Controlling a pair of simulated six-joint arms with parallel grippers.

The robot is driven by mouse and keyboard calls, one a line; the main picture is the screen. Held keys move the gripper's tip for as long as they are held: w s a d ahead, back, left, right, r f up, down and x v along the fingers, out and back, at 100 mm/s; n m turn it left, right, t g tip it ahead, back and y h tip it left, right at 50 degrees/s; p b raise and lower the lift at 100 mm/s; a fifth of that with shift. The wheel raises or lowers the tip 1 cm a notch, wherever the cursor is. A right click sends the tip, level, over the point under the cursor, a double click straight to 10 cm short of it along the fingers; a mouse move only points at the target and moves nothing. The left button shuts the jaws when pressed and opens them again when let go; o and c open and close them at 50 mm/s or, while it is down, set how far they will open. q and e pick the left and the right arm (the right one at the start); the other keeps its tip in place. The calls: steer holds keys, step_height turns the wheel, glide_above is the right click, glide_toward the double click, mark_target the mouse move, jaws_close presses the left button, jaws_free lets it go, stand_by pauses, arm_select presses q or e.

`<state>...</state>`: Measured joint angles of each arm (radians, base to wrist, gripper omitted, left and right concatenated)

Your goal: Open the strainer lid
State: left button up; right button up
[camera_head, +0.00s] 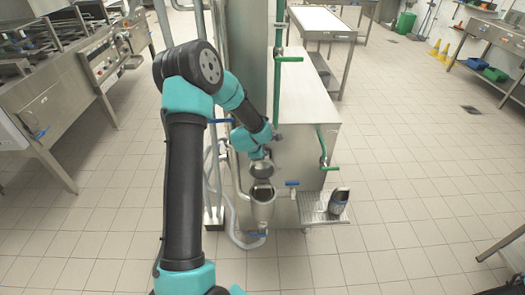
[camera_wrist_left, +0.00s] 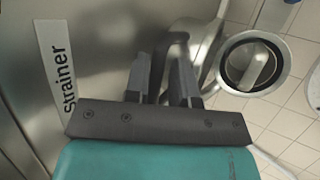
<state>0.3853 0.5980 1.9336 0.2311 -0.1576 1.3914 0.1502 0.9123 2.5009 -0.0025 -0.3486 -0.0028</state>
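The strainer (camera_head: 263,210) is an upright metal cylinder on the side of the steel machine, and its dark mouth shows from above. Its round metal lid (camera_head: 262,169) is tilted up at the back of the rim, so the mouth is uncovered. In the left wrist view the open strainer mouth (camera_wrist_left: 253,62) is at the right. My left gripper (camera_wrist_left: 161,80) is at the lid, with its two fingers apart and a curved grey metal part between them. I cannot tell whether the fingers press on it. In the head view my wrist hides the fingertips. My right gripper is out of view.
A "strainer" label (camera_wrist_left: 60,70) is on the steel panel. A drip tray (camera_head: 312,214) with a dark cup (camera_head: 339,201) stands right of the strainer. A blue-handled valve (camera_head: 292,184) and pale hoses are close by. The floor in front is clear.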

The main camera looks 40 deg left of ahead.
arm_select(q)
steer(key=shift+o, duration=1.2)
